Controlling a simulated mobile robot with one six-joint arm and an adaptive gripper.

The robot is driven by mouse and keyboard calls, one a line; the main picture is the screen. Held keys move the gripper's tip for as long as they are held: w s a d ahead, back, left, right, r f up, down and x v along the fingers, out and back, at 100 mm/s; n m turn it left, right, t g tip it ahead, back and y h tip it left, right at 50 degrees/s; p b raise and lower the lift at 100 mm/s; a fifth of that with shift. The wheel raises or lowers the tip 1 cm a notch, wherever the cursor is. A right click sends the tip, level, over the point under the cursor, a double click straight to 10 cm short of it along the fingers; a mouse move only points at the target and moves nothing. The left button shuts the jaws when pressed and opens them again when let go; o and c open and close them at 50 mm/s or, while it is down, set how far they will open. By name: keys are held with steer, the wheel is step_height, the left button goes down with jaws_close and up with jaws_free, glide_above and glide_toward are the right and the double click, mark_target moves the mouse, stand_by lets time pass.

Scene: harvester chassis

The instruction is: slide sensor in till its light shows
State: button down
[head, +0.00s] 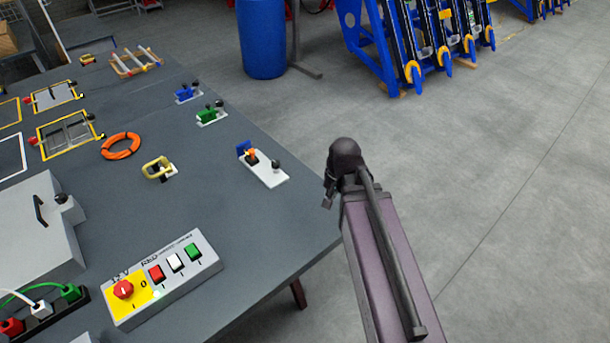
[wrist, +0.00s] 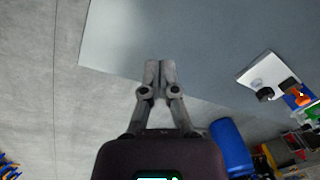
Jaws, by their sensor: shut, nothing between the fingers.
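A white plate (head: 268,172) lies near the table's right edge. On it stand a blue block (head: 243,148), a small orange and black part (head: 252,157) that looks like the sensor, and a black knob (head: 276,165). No lit light can be made out there. The wrist view shows the plate (wrist: 268,70), the orange part (wrist: 301,94) and the knob (wrist: 265,95) at the right. My gripper (wrist: 159,64) is shut and empty, well apart from the plate. In the head view my gripper (head: 328,192) is right of the plate, partly hidden by my arm.
On the grey table (head: 215,155) are a green unit (head: 210,114), a blue unit (head: 187,93), an orange ring (head: 121,146), a yellow handle (head: 157,167) and a button box (head: 165,278). A blue barrel (head: 263,38) stands beyond the table.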

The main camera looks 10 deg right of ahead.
steer(key=s+d+n, duration=0.1)
steer(key=s+n, duration=0.1)
steer(key=s+d+n+g+h, duration=0.1)
steer(key=s+d+n, duration=0.1)
steer(key=shift+f, duration=0.1)
stand_by(0.5)
